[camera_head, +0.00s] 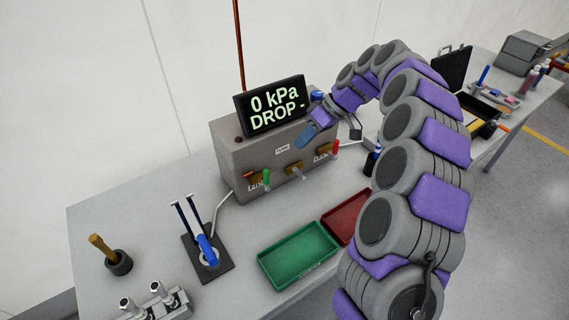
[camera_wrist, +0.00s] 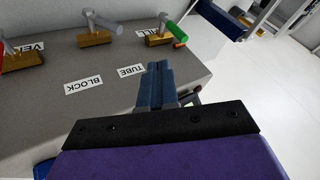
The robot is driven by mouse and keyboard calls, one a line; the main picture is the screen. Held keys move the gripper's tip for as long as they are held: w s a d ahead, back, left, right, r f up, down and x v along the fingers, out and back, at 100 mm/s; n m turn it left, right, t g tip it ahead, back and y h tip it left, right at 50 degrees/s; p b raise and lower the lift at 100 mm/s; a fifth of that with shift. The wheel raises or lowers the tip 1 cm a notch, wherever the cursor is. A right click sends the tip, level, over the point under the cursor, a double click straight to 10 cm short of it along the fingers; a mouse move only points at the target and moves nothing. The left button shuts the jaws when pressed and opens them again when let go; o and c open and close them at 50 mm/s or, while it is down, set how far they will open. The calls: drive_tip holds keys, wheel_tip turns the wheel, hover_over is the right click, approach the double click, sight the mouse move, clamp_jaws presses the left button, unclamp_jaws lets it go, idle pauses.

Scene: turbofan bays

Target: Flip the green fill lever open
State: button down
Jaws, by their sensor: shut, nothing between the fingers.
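The green fill lever (camera_head: 266,177) is on the front of the grey box (camera_head: 238,160), at the left end of the valve row. In the wrist view the green lever (camera_wrist: 175,35) slants over a brass valve body beside a partly hidden upside-down label. My gripper (camera_head: 303,142) is above the front of the box, right of the green lever and apart from it. In the wrist view my gripper's blue fingers (camera_wrist: 158,68) are together with nothing between them. Their tips are just short of the lever in the picture; the depth gap is hard to judge.
A grey middle lever (camera_head: 297,173) and a red lever (camera_head: 334,148) share the box front. A display (camera_head: 271,106) on the box reads "0 kPa DROP -". Green (camera_head: 299,255) and red (camera_head: 346,216) trays lie in front. A blue-handled tool (camera_head: 207,248) stands left.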

sight(266, 177)
drive_tip(key=s+b+x, duration=0.1)
drive_tip(key=b+x, duration=0.2)
drive_tip(key=x, duration=0.8)
drive_tip(key=shift+a, duration=0.35)
drive_tip(key=shift+s, duration=0.15)
drive_tip(key=shift+a, duration=0.1)
idle(0.5)
drive_tip(key=shift+s+a+r+t+h, duration=0.1)
drive_tip(key=shift+a+r+t+h, duration=0.05)
drive_tip(key=shift+t+h, duration=0.15)
drive_tip(key=shift+a, duration=0.1)
